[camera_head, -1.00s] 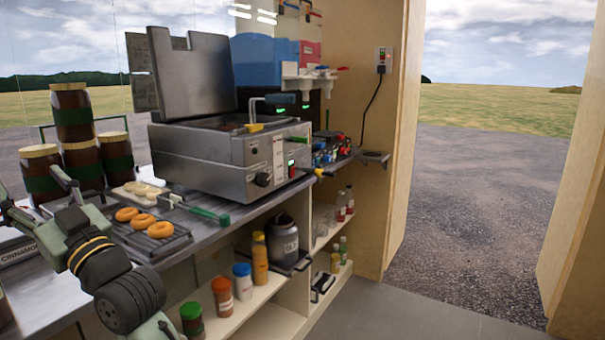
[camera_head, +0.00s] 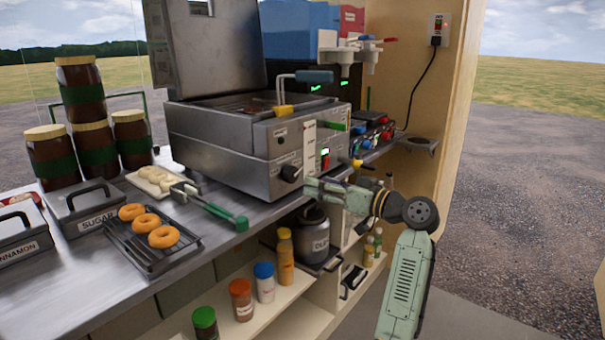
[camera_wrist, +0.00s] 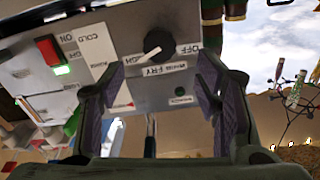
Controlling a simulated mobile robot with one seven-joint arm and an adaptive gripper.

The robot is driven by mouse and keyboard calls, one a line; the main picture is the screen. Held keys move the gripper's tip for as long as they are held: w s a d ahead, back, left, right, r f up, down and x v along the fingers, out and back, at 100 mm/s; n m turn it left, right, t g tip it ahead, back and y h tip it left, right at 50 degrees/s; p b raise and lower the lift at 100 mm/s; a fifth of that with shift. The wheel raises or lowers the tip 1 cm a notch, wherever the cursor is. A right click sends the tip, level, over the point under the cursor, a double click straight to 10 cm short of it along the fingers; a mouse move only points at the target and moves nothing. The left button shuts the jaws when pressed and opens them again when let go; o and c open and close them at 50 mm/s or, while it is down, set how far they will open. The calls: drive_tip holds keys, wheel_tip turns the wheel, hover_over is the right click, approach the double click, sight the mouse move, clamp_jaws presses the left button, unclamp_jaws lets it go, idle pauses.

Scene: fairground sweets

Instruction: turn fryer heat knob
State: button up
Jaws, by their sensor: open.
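The fryer (camera_head: 232,165) is a steel box with its lid raised on the counter. Its dark round heat knob (camera_head: 291,173) sits low on the front panel, and it shows in the wrist view (camera_wrist: 159,41) with a white mark on its edge and OFF, HIGH and FRY labels around it. My gripper (camera_head: 309,188) is beside the panel, near the knob. In the wrist view the gripper (camera_wrist: 160,85) is open and empty, with a finger on each side and the knob beyond the tips. I see no contact with the knob.
The panel has a red switch (camera_wrist: 47,50) with a green light beside it. A green-handled tool (camera_head: 222,214) lies on the counter near a rack of doughnuts (camera_head: 190,248). Jars and bottles stand on the shelves below my arm. The floor at right is clear.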

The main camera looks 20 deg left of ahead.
sight(294, 176)
drive_tip(key=p+x, duration=0.1)
drive_tip(key=x, duration=0.7)
drive_tip(key=shift+w+a+f+p, duration=0.1)
drive_tip(key=shift+a+p, duration=0.05)
drive_tip(key=shift+p, duration=0.15)
drive_tip(key=c, duration=1.2)
drive_tip(key=shift+o, duration=0.2)
